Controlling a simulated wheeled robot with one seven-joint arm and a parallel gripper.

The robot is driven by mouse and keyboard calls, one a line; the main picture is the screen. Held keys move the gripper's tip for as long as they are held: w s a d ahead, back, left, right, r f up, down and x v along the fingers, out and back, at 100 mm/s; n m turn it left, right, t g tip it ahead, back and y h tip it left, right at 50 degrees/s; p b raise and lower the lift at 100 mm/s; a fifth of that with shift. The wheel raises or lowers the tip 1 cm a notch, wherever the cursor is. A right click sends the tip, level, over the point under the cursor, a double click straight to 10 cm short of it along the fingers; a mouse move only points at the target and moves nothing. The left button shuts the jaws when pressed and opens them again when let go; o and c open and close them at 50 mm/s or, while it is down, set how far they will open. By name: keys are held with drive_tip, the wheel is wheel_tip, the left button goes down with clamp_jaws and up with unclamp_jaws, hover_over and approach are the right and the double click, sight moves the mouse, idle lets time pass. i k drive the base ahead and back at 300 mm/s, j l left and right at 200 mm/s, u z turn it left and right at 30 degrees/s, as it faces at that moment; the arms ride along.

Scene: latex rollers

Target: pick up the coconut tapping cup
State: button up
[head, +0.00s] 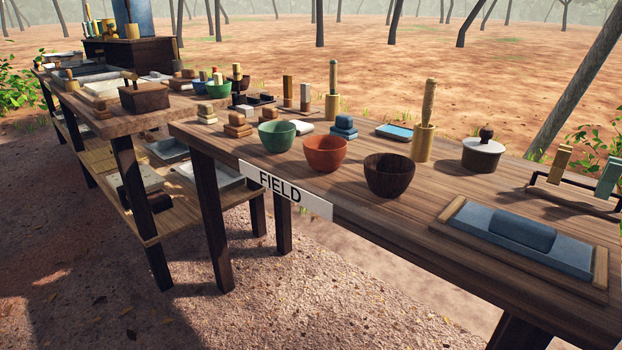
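A dark brown bowl-shaped cup (389,176), which looks like the coconut tapping cup, stands upright and open at the front edge of the wooden table. An orange-red cup (325,153) stands to its left, a little apart. A green cup (277,135) stands further left. The dark cup's inside looks empty. My gripper is not in view.
The table (413,212) bears a FIELD sign (285,190) on its front edge. Bamboo holders with upright tools (424,141) stand behind the dark cup. A lidded pot (482,155) and a blue slab in a tray (521,234) lie to its right. Bare ground lies in front.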

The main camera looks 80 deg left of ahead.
sight(387, 175)
drive_tip(key=u, duration=2.45)
